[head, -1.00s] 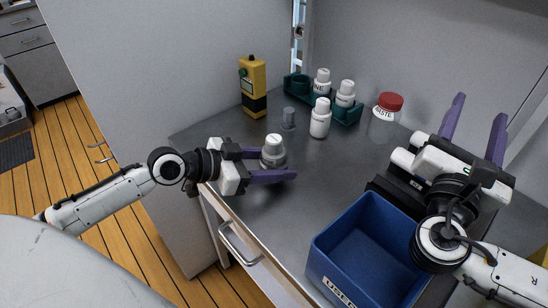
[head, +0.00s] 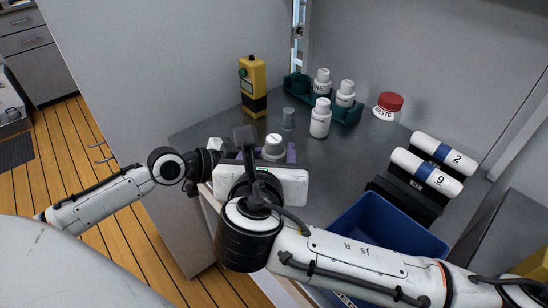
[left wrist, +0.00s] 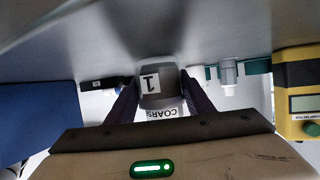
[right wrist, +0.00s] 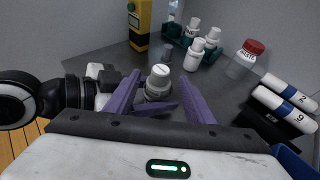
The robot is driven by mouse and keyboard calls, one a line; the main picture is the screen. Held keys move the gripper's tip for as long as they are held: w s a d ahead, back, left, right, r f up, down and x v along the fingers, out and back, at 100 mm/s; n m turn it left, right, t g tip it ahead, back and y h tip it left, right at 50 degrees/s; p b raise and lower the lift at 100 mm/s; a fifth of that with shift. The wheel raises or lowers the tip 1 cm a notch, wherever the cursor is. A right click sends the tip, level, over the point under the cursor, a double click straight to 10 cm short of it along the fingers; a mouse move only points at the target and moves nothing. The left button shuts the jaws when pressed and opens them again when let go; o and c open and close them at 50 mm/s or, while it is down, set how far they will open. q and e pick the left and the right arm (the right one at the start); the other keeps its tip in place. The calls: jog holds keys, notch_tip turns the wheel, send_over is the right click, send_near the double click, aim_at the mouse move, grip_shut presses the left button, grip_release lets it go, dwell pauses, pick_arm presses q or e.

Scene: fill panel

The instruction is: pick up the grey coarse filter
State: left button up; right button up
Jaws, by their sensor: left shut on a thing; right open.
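The grey coarse filter (left wrist: 160,92) is a grey cylinder with a white label reading "COARSE" and "1". Its pale top (head: 274,146) shows in the head view behind my right gripper. My left gripper (left wrist: 160,82) is shut on the filter, one purple finger on each side. In the head view that gripper is mostly hidden. My right gripper (right wrist: 158,75) is open and empty. In the right wrist view its two purple fingers point toward the filter (right wrist: 158,82), which appears between them; whether they touch it I cannot tell.
A blue bin (head: 395,225) stands at the front right. Two white rolls (head: 435,162) marked 2 and 9 lie behind it. At the back are a yellow meter (head: 253,85), a teal rack (head: 297,84) with white bottles, a small grey cylinder (head: 288,118) and a red-lidded jar (head: 388,105).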

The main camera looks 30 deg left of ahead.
aim_at(274, 140)
jog(key=shift+x, duration=3.35)
jog(key=shift+w+r, duration=0.1)
jog(key=shift+r, duration=0.1)
grip_shut()
